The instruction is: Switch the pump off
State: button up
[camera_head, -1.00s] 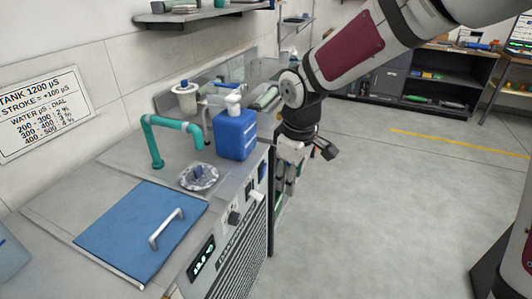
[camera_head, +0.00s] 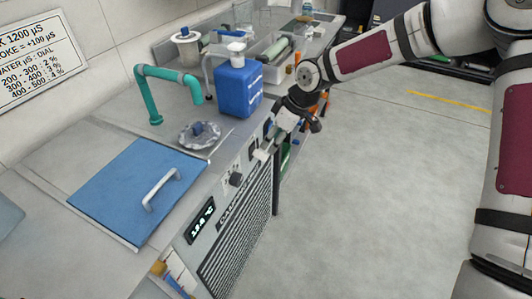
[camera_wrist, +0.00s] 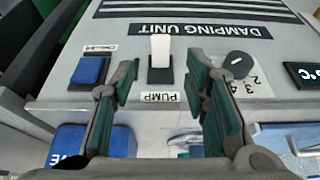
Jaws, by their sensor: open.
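The pump switch (camera_wrist: 160,52) is a white lever on a black base, with an upside-down PUMP label beside it in the wrist view. The lever extends from the base toward the DAMPING UNIT lettering. My gripper (camera_wrist: 162,78) is open, with one finger on each side of the switch in that view. The fingers appear apart from the lever; their depth to the panel is hard to judge. In the head view my gripper (camera_head: 277,141) is at the front panel of the unit and partly hides the switch area.
A blue rocker switch (camera_wrist: 89,69) and a dial knob (camera_wrist: 238,64) flank the pump switch. A display (camera_head: 201,219) sits farther along the panel. A blue jug (camera_head: 238,88), a teal pipe (camera_head: 150,95) and a blue lid (camera_head: 140,190) are on top. Open floor lies right.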

aim_at(263, 156)
jog(key=x, duration=0.7)
jog(key=shift+a+f+b, duration=0.1)
jog(key=shift+f+b, duration=0.25)
